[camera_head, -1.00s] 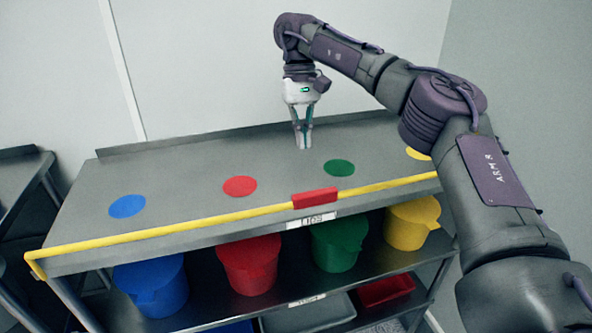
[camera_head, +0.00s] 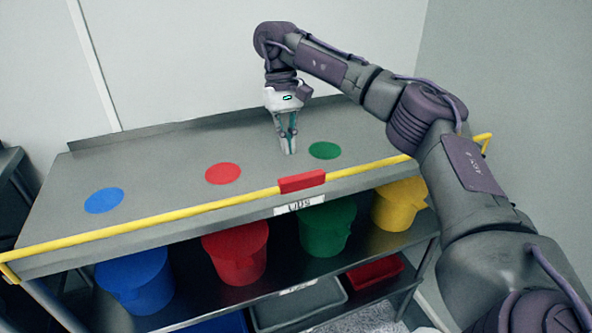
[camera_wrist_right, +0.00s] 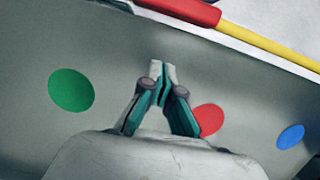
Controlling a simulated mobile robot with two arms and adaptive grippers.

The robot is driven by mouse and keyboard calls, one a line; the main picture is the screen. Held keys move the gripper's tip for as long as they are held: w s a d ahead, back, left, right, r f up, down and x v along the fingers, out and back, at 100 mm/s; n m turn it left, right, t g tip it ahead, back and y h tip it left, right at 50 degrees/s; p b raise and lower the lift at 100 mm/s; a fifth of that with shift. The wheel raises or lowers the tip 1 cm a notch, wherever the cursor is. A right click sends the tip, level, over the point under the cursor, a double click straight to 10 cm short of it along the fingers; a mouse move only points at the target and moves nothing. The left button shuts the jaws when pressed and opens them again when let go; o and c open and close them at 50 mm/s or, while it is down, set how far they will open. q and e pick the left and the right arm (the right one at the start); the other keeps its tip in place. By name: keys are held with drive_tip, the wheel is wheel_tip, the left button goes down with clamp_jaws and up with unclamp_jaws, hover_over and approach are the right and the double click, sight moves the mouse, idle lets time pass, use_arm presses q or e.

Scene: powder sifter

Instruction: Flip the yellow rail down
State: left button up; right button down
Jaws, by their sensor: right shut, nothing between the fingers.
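The yellow rail (camera_head: 150,229) runs along the front edge of the grey table top, from the left corner to the right end, where part of it is behind my right arm. A red grip (camera_head: 302,181) sits near its middle. In the right wrist view the yellow rail (camera_wrist_right: 270,46) and the red grip (camera_wrist_right: 185,9) cross the top. My right gripper (camera_head: 291,152) is shut and empty, pointing down over the table behind the red grip and apart from it. It also shows in the right wrist view (camera_wrist_right: 162,66). My left gripper is not in view.
The grey table top (camera_head: 150,165) carries flat blue (camera_head: 104,200), red (camera_head: 223,173) and green (camera_head: 325,150) discs. Below, a shelf holds blue (camera_head: 135,283), red (camera_head: 236,252), green (camera_head: 327,228) and yellow (camera_head: 399,204) buckets. A wall stands behind.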

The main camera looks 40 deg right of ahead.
drive_tip(key=x, duration=0.3)
drive_tip(key=shift+s+p, duration=0.3)
drive_tip(key=shift+s+a+p, duration=0.2)
drive_tip(key=shift+s+p, duration=0.3)
drive_tip(key=shift+s, duration=0.4)
drive_tip(key=shift+s+a+p, duration=0.25)
drive_tip(key=shift+s+p, duration=0.05)
drive_tip(key=shift+s, duration=0.6)
drive_tip(key=shift+w+f, duration=0.1)
drive_tip(key=shift+w, duration=0.05)
